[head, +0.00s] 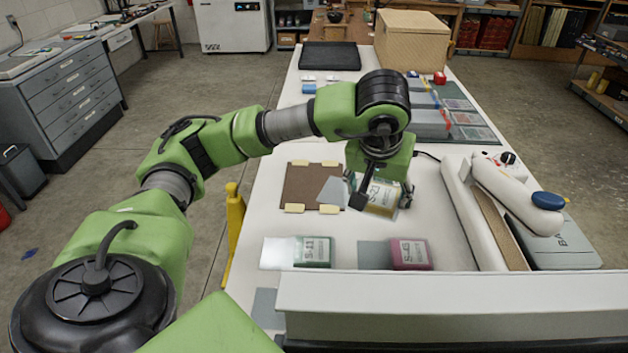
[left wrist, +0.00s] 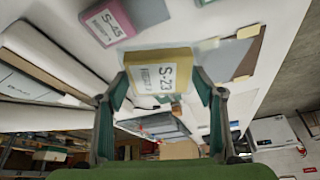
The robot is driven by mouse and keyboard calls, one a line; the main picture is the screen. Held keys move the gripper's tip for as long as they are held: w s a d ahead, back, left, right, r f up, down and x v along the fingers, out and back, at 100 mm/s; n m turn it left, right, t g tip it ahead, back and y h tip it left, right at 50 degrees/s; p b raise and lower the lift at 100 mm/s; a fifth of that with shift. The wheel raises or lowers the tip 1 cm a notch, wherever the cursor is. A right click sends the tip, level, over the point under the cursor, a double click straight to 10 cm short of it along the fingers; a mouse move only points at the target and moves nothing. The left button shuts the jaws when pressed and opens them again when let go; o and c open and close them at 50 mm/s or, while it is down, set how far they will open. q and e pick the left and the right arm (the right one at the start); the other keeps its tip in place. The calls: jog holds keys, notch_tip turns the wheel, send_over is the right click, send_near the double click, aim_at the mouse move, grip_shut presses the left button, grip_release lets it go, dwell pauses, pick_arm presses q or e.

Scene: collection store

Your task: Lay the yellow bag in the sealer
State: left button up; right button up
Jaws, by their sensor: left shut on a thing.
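The yellow bag (head: 381,199), labelled S-23, is between the fingers of my left gripper (head: 378,190), above the white table. In the left wrist view, the yellow bag (left wrist: 158,77) sits between the two green fingers of the left gripper (left wrist: 163,82), which is shut on it. Its clear end extends left in the head view, over the edge of a brown mat. The sealer (head: 462,210) stands to the right of the bag, its long white arm with a blue knob (head: 548,200) at an angle to the base. My right gripper is out of view.
A green bag (head: 316,252) and a pink bag (head: 410,254) lie on the table (head: 350,228) nearer me. The brown mat (head: 308,190) with pale corner pieces lies left of the gripper. A white raised ledge (head: 450,292) crosses the front. Grey trays (head: 432,122) stand behind.

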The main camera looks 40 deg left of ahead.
pick_arm(q)
jog(key=w+a+n+y, duration=0.15)
jog(key=a+n, duration=0.25)
jog(key=a, duration=0.5)
jog(key=p, duration=0.3)
send_near(326, 176)
jog(key=shift+s+d+f+g, duration=0.15)
jog(key=shift+d+f+g, duration=0.3)
jog(key=shift+d, duration=0.1)
jog(key=shift+w+a+f, duration=0.25)
jog(key=shift+a+f, duration=0.1)
jog(key=shift+f, duration=0.2)
notch_tip(326, 176, down, 3)
jog(key=shift+r+p, duration=0.1)
jog(key=shift+p, duration=0.65)
jog(key=shift+f, duration=0.25)
